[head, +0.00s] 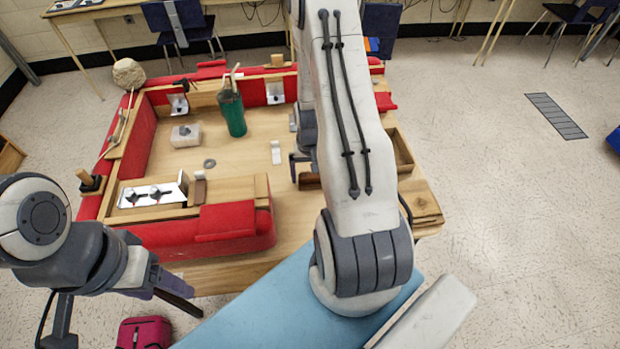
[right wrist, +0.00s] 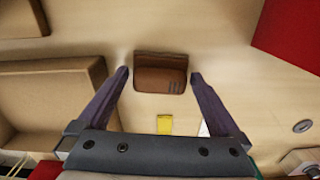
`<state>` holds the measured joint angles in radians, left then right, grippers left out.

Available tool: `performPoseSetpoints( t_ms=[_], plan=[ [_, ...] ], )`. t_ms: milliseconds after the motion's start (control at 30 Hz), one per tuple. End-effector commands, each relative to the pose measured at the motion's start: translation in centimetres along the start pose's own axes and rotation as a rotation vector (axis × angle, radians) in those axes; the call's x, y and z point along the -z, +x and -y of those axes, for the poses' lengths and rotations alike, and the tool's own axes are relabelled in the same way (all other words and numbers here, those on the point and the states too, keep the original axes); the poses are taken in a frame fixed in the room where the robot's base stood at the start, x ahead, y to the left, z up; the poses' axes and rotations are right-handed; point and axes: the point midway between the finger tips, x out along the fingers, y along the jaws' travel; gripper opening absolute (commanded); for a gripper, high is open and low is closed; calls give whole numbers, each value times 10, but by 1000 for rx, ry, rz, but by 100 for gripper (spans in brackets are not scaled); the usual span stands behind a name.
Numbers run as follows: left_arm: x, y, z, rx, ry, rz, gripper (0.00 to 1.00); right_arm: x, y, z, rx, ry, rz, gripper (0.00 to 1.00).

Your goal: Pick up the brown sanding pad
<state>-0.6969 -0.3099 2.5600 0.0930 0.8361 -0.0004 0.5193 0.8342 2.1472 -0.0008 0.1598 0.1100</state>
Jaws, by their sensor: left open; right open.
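The brown sanding pad (right wrist: 160,78) lies on the light wooden surface in the right wrist view. It is a small block with rounded corners and a darker far edge. My right gripper (right wrist: 160,75) is open above it, with a fingertip to each side of the pad and gaps between. In the head view a bit of brown (head: 309,181) shows beside my right arm, probably the pad; the arm hides much of that area. My left gripper (head: 178,298) is open and empty at the lower left, in front of the table and away from the pad.
A yellow piece (right wrist: 164,124) lies near the pad. A wooden box (right wrist: 50,95) stands left of it in the wrist view. On the table are a green container (head: 232,112), a grey-white block (head: 186,135) and red padded walls (head: 227,219).

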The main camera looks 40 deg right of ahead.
Motion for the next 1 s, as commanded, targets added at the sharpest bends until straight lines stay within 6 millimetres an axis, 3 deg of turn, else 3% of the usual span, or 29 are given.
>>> performPoseSetpoints(
  t_ms=[133, 167, 400, 433, 767, 1000],
  plan=[
    [0, 0, 0, 0, 0, 0, 64, 0, 0, 0, 0, 0, -1, 100],
    [0, 0, 0, 0, 0, 0, 64, 0, 0, 0, 0, 0, 0, 96],
    [0, 0, 0, 0, 0, 0, 64, 0, 0, 0, 0, 0, 0, 4],
    [0, 0, 0, 0, 0, 0, 64, 0, 0, 0, 0, 0, 0, 0],
    [0, 1, 0, 0, 0, 0, 64, 0, -4, 0, 0, 0, 0, 0],
    [0, 4, 0, 0, 0, 0, 64, 2, -34, 0, 1, 0, -6, 0]
  ],
)
